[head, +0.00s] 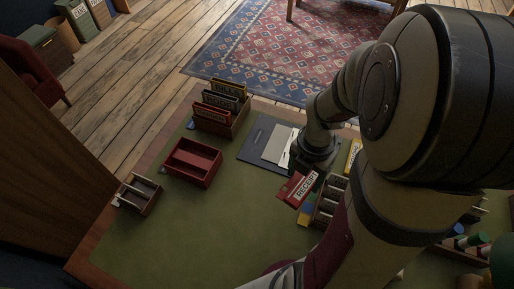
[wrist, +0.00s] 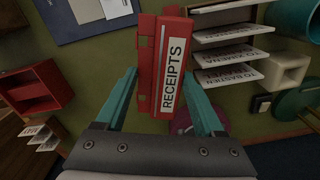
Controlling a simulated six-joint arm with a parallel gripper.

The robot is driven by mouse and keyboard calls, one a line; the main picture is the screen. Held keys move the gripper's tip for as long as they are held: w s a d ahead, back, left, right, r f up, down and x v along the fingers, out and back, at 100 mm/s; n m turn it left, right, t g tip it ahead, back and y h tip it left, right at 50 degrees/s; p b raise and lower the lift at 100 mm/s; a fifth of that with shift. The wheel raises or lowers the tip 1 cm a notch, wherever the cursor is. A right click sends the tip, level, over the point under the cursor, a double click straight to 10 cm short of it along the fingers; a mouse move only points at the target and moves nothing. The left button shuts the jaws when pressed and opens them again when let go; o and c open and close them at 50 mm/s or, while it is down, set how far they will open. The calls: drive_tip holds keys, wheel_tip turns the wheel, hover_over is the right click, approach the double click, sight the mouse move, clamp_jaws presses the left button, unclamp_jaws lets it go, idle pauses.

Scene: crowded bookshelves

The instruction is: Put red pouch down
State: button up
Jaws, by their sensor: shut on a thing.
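The red pouch (head: 298,188) with a white RECEIPTS label shows over the right part of the green desk top in the head view. In the wrist view the red pouch (wrist: 147,85) stands lengthwise between the teal fingers of my gripper (wrist: 162,75). The fingers press its two sides, so my gripper is shut on it. In the head view my gripper (head: 312,162) is mostly hidden by my own arm. I cannot tell whether the pouch touches the desk.
An open red tray (head: 192,180) sits left of centre on the green desk (head: 190,230). A dark folder (head: 258,137) with papers lies behind the pouch. A sorter with labelled slots (head: 327,207) is close on its right. A file rack (head: 240,122) stands at the back. The front-left desk is clear.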

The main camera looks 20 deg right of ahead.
drive_tip(key=n, duration=0.1)
drive_tip(key=s+a+n, duration=0.1)
drive_tip(key=n, duration=0.1)
drive_tip(key=shift+f, duration=0.15)
hover_over(253, 196)
wheel_tip(253, 196, down, 7)
drive_tip(key=shift+s+r, duration=0.1)
wheel_tip(253, 196, down, 3)
drive_tip(key=shift+f, duration=0.55)
